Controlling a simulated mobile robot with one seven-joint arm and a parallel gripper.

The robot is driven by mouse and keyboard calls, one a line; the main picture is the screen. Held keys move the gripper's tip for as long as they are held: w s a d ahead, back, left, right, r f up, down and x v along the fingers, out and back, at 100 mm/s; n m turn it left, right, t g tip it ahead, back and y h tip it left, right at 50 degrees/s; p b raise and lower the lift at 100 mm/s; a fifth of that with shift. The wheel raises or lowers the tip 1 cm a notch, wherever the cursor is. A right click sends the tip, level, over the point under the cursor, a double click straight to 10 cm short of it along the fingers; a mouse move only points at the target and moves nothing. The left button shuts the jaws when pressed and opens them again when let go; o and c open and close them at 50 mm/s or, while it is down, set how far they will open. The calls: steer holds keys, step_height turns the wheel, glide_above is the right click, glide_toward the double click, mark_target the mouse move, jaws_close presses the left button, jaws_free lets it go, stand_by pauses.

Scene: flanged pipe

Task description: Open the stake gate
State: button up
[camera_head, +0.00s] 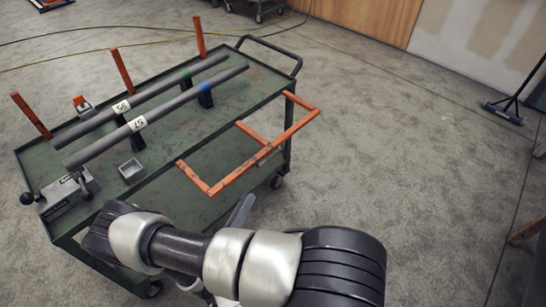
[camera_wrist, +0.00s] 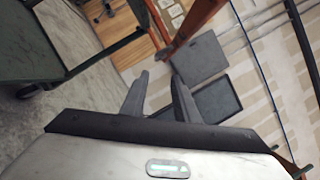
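The stake gate (camera_head: 262,157) is an orange rectangular frame along the near long side of the green cart (camera_head: 215,150). It leans out past the cart's edge, and its outer rail runs diagonally. Orange bars, likely the gate (camera_wrist: 192,27), cross the top of the wrist view. My gripper (camera_wrist: 160,80) shows two dark fingers apart with nothing held between them. In the head view, a grey part of my gripper (camera_head: 241,211) shows just below the gate's near lower corner, apart from it in the picture. My arm hides most of the gripper there.
Two grey pipes (camera_head: 170,105) labelled 55 and 57 lie on supports on the cart. Several upright orange stakes (camera_head: 122,71) line its far side. A clamp (camera_head: 68,192) sits at the left end, a small tray (camera_head: 131,170) nearby. Open floor (camera_head: 420,170) lies right.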

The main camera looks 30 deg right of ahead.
glide_toward(270, 157)
steer(key=shift+n+t, duration=0.3)
steer(key=shift+n, duration=0.1)
steer(key=x, duration=1)
steer(key=shift+f, duration=0.4)
jaws_close()
